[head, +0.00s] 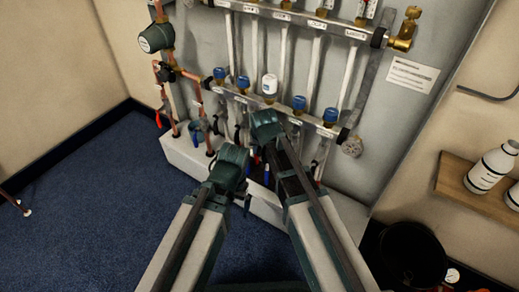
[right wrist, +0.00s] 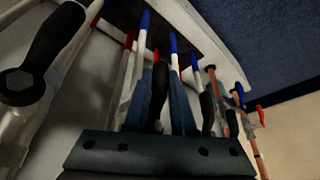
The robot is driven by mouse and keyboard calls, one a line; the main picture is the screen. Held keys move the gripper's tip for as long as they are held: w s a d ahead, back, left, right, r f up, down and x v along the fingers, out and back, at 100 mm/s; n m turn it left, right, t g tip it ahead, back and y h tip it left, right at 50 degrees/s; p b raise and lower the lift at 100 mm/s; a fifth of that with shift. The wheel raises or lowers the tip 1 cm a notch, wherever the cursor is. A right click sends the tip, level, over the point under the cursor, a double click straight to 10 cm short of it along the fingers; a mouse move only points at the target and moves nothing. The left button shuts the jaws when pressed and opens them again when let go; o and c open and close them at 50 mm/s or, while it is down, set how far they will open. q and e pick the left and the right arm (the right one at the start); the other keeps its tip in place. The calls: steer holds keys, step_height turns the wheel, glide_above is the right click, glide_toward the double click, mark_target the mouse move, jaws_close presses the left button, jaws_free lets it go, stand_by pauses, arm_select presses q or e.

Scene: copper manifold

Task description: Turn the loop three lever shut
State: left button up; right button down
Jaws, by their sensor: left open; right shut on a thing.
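The manifold's lower bar (head: 285,108) carries a row of caps, blue except for a white cap (head: 269,84) in the middle. My right gripper (head: 264,122) is just below the white cap, and its body hides the lever there in the head view. In the right wrist view its two fingers (right wrist: 165,95) are shut on a black lever (right wrist: 158,98), seen between them. I cannot read a loop number on it. My left gripper (head: 230,158) is open, lower and to the left, in front of the pipes and apart from the right gripper.
Other black levers flank the fingers, one large (right wrist: 52,45) at left and one (right wrist: 207,108) at right. Copper pipes (head: 165,100) stand left. A wooden shelf (head: 465,185) with white bottles and a black bucket (head: 412,255) are right.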

steer(key=shift+f, duration=0.1)
stand_by(0.7)
steer(key=shift+a+t+y+b, duration=0.1)
steer(key=shift+t+y+b, duration=0.2)
steer(key=shift+y+b, duration=0.2)
steer(key=shift+w+a+r+m+t+y+b, duration=0.2)
steer(key=shift+a+t+y+b, duration=0.1)
steer(key=shift+t+y+b, duration=0.45)
steer(key=shift+w+a+r+m+t+y+b, duration=0.15)
steer(key=shift+w+a+t+y+b, duration=0.2)
steer(key=shift+y+b, duration=0.45)
steer(key=shift+w+a+r+m+t+y+b, duration=0.15)
steer(key=shift+a+t+y+b, duration=0.15)
steer(key=shift+t+y+b, duration=0.55)
steer(key=c, duration=0.8)
jaws_free()
steer(key=shift+o, duration=0.2)
steer(key=shift+r, duration=0.1)
